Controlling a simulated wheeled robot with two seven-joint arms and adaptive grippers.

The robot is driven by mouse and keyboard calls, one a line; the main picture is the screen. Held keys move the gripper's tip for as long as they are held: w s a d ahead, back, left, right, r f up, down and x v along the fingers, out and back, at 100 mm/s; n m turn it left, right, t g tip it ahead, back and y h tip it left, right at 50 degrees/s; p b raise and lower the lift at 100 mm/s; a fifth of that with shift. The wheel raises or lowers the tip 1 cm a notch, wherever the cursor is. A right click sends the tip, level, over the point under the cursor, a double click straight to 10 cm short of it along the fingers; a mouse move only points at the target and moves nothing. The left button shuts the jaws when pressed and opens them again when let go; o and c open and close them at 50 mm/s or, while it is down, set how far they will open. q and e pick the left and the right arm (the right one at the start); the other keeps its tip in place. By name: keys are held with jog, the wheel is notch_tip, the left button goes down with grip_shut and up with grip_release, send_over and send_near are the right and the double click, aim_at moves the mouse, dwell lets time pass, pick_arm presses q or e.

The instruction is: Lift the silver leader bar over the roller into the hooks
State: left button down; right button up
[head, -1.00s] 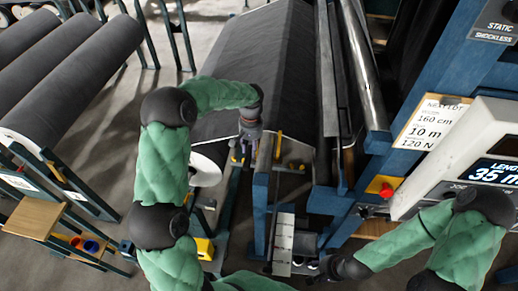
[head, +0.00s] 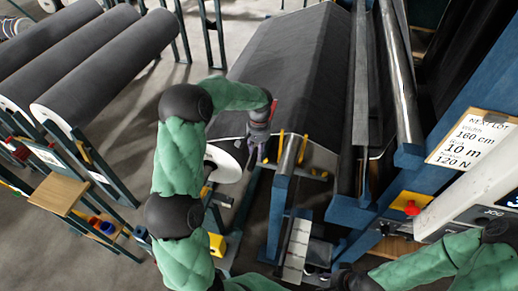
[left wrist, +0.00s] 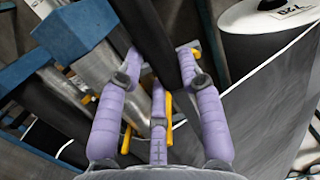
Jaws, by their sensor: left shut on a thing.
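My left gripper (head: 258,150) is at the near edge of the dark cloth, left of the yellow hooks (head: 303,149). In the left wrist view its purple fingers (left wrist: 160,95) close around a bar (left wrist: 147,30), which looks dark there and appears to be the leader bar. The fingers hide part of it. A silver roller (head: 288,160) sits at the blue post beside the hooks; in the left wrist view it shows left of the fingers (left wrist: 108,68). The gripper is apart from the roller. My right arm's dark end shows at the bottom; its fingers cannot be made out.
A white-ended roll (head: 224,164) lies just left of the gripper. Blue frame posts (head: 277,215) stand to the right. Several grey rolls (head: 105,65) lie on racks at the left. A sign (head: 472,140) and a red button (head: 411,207) are at the right.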

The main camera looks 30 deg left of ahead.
pick_arm(q)
notch_tip(320, 180, down, 13)
jog(key=b, duration=0.7)
jog(key=shift+b, duration=0.3)
jog(key=shift+f, duration=0.1)
jog(key=c, duration=0.7)
grip_release()
jog(key=r, duration=0.4)
jog(key=w+r, duration=0.1)
jog(key=r, duration=0.7)
jog(key=shift+w+a, duration=0.15)
jog(key=shift+f, duration=0.15)
